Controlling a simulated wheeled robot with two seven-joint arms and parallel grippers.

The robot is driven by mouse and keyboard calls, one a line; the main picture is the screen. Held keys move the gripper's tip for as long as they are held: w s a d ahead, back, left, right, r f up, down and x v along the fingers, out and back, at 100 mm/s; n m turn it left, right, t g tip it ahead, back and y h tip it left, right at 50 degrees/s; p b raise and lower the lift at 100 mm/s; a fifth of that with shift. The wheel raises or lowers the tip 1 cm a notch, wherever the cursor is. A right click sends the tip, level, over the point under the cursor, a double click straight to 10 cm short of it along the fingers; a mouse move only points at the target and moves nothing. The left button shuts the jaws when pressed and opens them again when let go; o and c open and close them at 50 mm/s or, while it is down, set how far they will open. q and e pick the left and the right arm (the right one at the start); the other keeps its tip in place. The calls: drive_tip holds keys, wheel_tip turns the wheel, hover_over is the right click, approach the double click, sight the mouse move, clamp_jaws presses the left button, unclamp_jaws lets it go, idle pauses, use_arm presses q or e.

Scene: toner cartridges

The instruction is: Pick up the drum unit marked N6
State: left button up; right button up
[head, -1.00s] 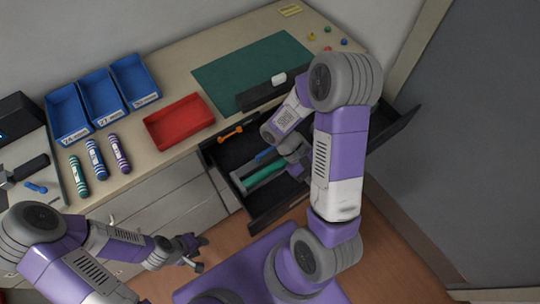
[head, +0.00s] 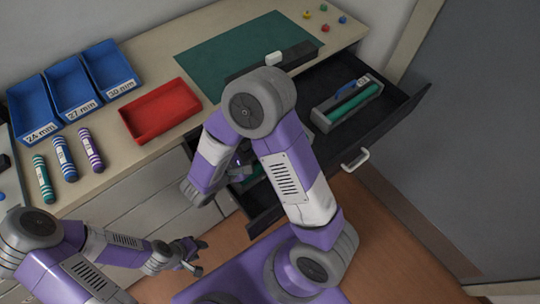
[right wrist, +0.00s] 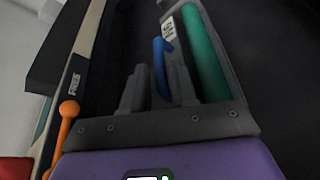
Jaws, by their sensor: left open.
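A drum unit with a green roller and blue handle (right wrist: 161,62) lies in the open drawer in the right wrist view. Its white label (right wrist: 168,28) is too small to read surely. My right gripper (right wrist: 160,85) has its grey fingers apart, one on each side of the blue handle; I cannot tell whether they touch it. In the head view my right arm hides most of this unit. A second grey drum unit (head: 346,104) with green roller and blue handle lies at the drawer's right. My left gripper (head: 190,255) is open and empty, low in front of the cabinet.
The drawer (head: 395,118) stands open under the desk. An orange tool (right wrist: 66,112) lies left of the right gripper. On the desk are a red tray (head: 160,132), blue bins (head: 70,88), several striped cylinders (head: 63,158) and a green mat (head: 205,55).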

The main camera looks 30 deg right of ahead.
drive_tip(key=x, duration=0.3)
drive_tip(key=shift+w+d+b, duration=0.15)
drive_tip(key=shift+d+b, duration=0.2)
drive_tip(key=shift+d, duration=0.05)
clamp_jaws()
idle(1.1)
